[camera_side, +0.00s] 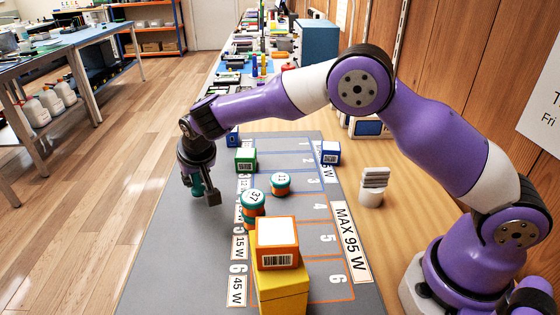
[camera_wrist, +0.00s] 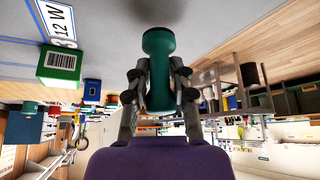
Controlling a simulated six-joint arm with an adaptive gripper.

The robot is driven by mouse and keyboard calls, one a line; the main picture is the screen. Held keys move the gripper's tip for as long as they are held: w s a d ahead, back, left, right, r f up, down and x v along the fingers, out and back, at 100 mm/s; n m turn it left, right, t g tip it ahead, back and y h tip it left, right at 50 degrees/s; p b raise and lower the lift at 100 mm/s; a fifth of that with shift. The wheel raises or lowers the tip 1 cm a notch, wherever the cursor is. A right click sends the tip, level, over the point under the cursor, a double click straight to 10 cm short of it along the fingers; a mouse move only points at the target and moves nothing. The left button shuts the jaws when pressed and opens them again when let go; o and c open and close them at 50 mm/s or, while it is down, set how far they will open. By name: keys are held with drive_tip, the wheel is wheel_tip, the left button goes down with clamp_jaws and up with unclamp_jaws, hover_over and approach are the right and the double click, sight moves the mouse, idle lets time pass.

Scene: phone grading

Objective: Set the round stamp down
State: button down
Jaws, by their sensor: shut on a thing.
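My gripper (camera_side: 205,193) is at the left edge of the grey mat (camera_side: 160,262) in the side view. It is shut on the round stamp (camera_side: 196,187), a teal-green piece mostly hidden by the fingers there. In the wrist view the stamp (camera_wrist: 158,75) shows as a green waisted body between the two fingers (camera_wrist: 159,88), its wide round end facing the grey surface. In the side view the gripper hangs low near the mat. I cannot tell whether the stamp touches the mat.
Right of my gripper stand a green block (camera_side: 246,160), two round labelled pieces (camera_side: 252,203) (camera_side: 280,184) and a blue block (camera_side: 330,152). An orange-and-white block (camera_side: 277,243) rests on a yellow block (camera_side: 281,290) in front. A white slotted holder (camera_side: 373,187) stands right of the mat. The mat's left strip is clear.

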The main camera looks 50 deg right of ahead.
drive_tip(key=shift+f, duration=1)
drive_tip(key=shift+f, duration=0.15)
drive_tip(key=c, duration=0.7)
unclamp_jaws()
